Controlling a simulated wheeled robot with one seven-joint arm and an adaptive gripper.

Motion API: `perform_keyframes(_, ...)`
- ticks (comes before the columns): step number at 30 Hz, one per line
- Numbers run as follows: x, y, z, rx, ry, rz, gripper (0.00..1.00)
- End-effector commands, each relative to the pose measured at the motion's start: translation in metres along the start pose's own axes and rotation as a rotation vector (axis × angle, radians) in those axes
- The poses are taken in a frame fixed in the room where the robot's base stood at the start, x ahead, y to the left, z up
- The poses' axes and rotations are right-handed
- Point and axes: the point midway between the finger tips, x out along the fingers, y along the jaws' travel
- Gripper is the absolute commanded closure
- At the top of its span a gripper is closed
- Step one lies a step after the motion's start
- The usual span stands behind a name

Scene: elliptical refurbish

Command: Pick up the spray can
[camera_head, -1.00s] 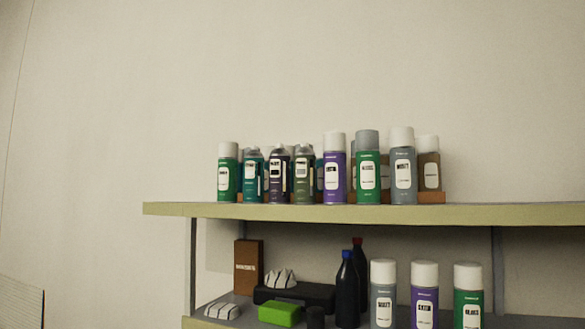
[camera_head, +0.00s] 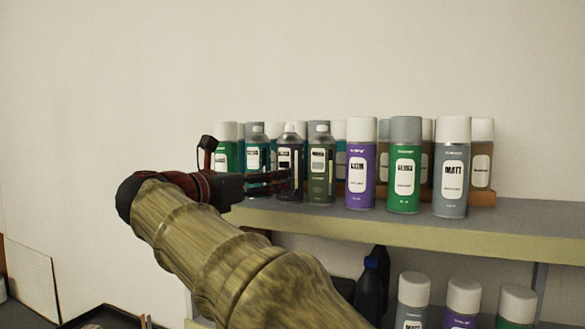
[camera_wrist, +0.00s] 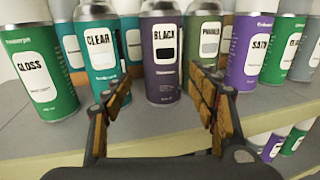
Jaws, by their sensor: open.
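Several spray cans stand upright in a row on the upper shelf (camera_head: 520,225). In the wrist view a dark purple can labelled BLACK (camera_wrist: 162,55) stands straight ahead, between the two fingers of my gripper (camera_wrist: 165,95) in the picture. My gripper is open and holds nothing; whether it touches a can is unclear. A teal CLEAR can (camera_wrist: 97,50) is left of it and an olive-green can (camera_wrist: 205,40) right of it. In the head view my gripper (camera_head: 275,182) is at the left part of the row, partly covering the dark purple can (camera_head: 291,160).
A green GLOSS can (camera_wrist: 35,65) and a purple SATIN can (camera_wrist: 252,50) flank the group closely. More cans stand behind. The lower shelf holds white-capped cans (camera_head: 412,300) and a dark bottle (camera_head: 372,285). The shelf front (camera_wrist: 150,120) is bare.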

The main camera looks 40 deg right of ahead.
Motion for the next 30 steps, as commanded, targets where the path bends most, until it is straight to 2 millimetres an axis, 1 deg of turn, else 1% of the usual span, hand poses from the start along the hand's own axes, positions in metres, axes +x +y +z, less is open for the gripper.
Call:
perform_keyframes(5, 0.020, -0.002, 0.001, 0.001, 0.001, -0.002, 0.42)
perform_keyframes(9, 0.041, -0.004, 0.001, 0.001, 0.001, -0.003, 0.42)
perform_keyframes(13, 0.054, -0.003, 0.000, 0.002, 0.001, -0.001, 0.42)
perform_keyframes(16, 0.057, -0.002, 0.000, 0.002, 0.001, 0.002, 0.42)
perform_keyframes(22, 0.057, -0.002, -0.001, 0.003, 0.001, 0.002, 0.42)
perform_keyframes(30, 0.057, -0.002, -0.001, 0.003, 0.002, 0.002, 0.57)
